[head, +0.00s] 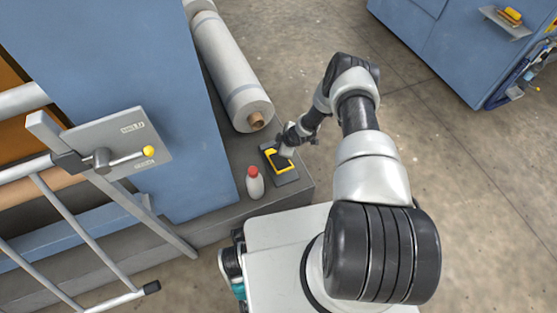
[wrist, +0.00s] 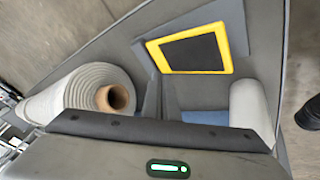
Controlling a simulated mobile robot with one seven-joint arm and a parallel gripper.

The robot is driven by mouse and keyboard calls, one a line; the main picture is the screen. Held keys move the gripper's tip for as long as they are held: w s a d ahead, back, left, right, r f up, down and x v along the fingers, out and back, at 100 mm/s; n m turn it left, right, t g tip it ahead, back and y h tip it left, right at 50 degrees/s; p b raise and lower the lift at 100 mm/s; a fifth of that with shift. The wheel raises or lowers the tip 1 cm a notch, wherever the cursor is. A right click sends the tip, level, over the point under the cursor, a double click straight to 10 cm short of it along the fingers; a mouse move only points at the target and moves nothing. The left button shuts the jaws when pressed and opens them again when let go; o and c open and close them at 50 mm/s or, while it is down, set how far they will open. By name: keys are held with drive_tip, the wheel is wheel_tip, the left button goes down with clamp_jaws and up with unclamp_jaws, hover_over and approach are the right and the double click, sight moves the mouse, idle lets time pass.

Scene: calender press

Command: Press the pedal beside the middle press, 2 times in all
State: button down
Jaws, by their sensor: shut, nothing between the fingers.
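The pedal (head: 279,158) has a yellow frame and a black pad and lies on the grey plinth beside the blue press (head: 120,80). In the wrist view the pedal (wrist: 190,50) shows whole, near the top. My gripper (head: 285,152) is shut and empty, right at the pedal in the head view, partly covering it. I cannot tell whether it touches the pad. I cannot tell whether the pad is down.
A large grey roll (head: 230,65) with a brown core lies just behind the pedal. A panel with a yellow-knobbed lever (head: 125,142) and a rail are at left. Another blue machine (head: 440,45) stands across open floor.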

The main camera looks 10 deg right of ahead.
sight(279, 159)
drive_tip(key=shift+s+d+f, duration=0.1)
drive_tip(key=shift+s+f, duration=0.15)
drive_tip(key=shift+f, duration=0.55)
drive_tip(key=shift+s+f, duration=0.2)
drive_tip(key=shift+f, duration=0.55)
drive_tip(key=shift+f, duration=0.15)
idle(0.8)
drive_tip(key=shift+s+f, duration=0.1)
drive_tip(key=shift+f, duration=0.15)
drive_tip(key=shift+s+d+f, duration=0.1)
drive_tip(key=shift+s+f, duration=0.15)
drive_tip(key=shift+f, duration=0.4)
drive_tip(key=shift+s+d+f, duration=0.1)
drive_tip(key=shift+s+f, duration=0.15)
drive_tip(key=shift+f, duration=0.4)
idle(1.1)
drive_tip(key=shift+r, duration=0.1)
drive_tip(key=shift+w+a+r+p, duration=0.1)
drive_tip(key=shift+w+r+p, duration=0.2)
drive_tip(key=shift+r, duration=0.5)
drive_tip(key=shift+w+a+r+p, duration=0.1)
drive_tip(key=shift+w+r+p, duration=0.15)
drive_tip(key=shift+r, duration=0.5)
